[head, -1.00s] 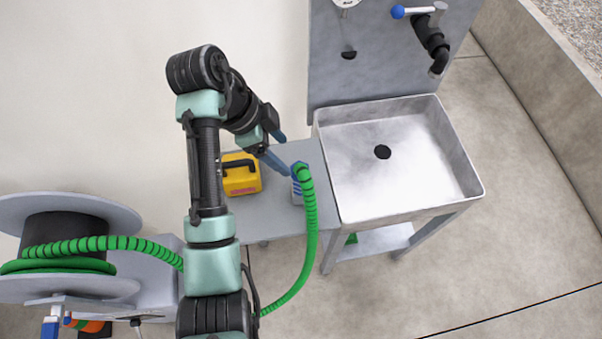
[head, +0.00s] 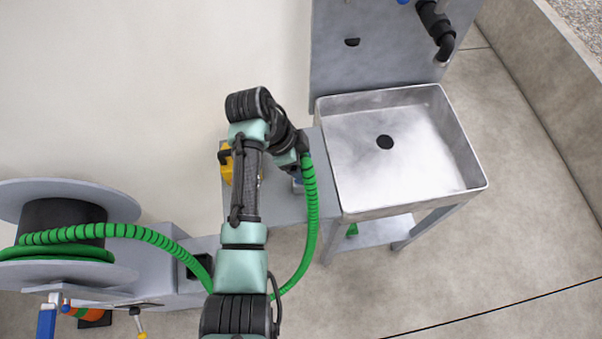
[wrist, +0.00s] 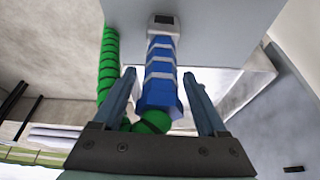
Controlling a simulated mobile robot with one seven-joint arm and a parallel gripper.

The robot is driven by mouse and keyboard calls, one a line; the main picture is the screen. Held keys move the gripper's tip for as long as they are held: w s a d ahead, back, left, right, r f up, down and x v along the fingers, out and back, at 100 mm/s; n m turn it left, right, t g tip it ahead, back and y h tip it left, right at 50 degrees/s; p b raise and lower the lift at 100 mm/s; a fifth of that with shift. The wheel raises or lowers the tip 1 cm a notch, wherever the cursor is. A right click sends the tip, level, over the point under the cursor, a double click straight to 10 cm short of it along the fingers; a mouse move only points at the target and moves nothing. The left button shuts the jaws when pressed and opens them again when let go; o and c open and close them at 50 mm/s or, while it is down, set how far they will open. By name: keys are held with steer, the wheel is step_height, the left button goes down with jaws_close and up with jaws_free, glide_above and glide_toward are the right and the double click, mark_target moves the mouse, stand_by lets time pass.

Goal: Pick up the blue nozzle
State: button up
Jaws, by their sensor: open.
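The blue nozzle (wrist: 160,72), banded with pale stripes, shows in the wrist view with its far end at a small grey block (wrist: 163,22). The green hose (wrist: 152,122) joins its near end and also shows in the head view (head: 311,200). My gripper (wrist: 158,76) is open, with one finger on each side of the nozzle. Gaps show between the fingers and the nozzle. In the head view my arm hides most of the nozzle and the fingers; only a small bluish bit shows above the grey bench (head: 280,207).
A metal sink basin (head: 385,185) stands right of the bench, below a grey back panel (head: 375,60). Concrete floor at right is open.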

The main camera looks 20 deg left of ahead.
steer(key=shift+d+f, duration=0.1)
steer(key=shift+f, duration=0.2)
jaws_close()
steer(key=shift+w, duration=0.1)
stand_by(1.1)
